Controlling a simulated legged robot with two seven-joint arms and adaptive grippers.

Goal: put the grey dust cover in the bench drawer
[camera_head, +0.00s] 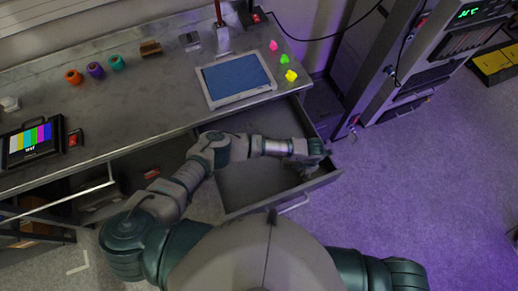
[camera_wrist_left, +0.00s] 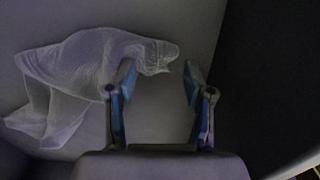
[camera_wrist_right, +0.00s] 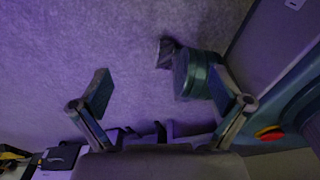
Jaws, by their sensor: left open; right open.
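The bench drawer (camera_head: 240,188) is pulled out below the bench top. My left arm reaches over it, and my left gripper (camera_head: 312,158) is at its right end. In the left wrist view the grey dust cover (camera_wrist_left: 75,75) lies crumpled on a flat grey surface that looks like the drawer floor. My left gripper (camera_wrist_left: 158,75) is open, with the cover's right end by its left fingertip; it does not appear clamped. In the head view the gripper largely hides the cover. My right gripper (camera_wrist_right: 160,88) is open and empty above the floor, outside the head view.
The metal bench top (camera_head: 150,90) holds a tablet (camera_head: 236,78), several coloured rings and small bright pieces, and a colour-bar monitor (camera_head: 30,143). A rack (camera_head: 400,50) stands right of the drawer.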

